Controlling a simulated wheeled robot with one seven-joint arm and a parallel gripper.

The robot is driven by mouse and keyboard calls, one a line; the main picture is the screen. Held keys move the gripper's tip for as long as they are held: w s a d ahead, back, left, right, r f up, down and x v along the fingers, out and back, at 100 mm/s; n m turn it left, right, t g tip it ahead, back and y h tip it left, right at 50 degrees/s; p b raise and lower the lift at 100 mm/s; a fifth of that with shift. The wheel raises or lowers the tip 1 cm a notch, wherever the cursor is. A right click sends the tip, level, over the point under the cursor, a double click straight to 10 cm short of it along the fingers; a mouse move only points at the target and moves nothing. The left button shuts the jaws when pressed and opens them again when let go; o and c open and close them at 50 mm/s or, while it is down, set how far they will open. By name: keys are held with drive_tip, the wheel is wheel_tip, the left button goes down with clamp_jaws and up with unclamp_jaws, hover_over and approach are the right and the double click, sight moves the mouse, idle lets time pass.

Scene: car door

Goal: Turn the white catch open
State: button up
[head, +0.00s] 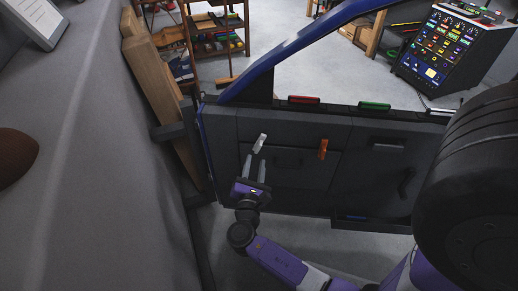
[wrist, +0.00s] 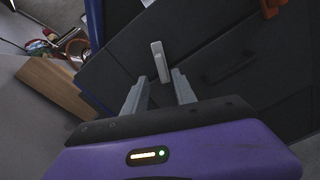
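The white catch (head: 259,143) sits on the dark inner panel of the car door (head: 225,127), left of an orange catch (head: 323,149). In the head view it leans a little to the right at its top. My gripper (head: 255,163) is just below it, with its two fingers apart and pointing at the panel.
A red handle (head: 304,99) and a green handle (head: 375,105) lie along the door's top edge. A black tyre (head: 485,170) stands close on the right. A wooden board (head: 160,95) and a grey surface (head: 75,170) bound the left side.

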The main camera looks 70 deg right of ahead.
sight(259, 149)
drive_tip(key=x, duration=0.8)
drive_tip(key=shift+s+r, duration=0.15)
drive_tip(key=shift+s, duration=0.1)
drive_tip(key=shift+c, duration=0.2)
clamp_jaws()
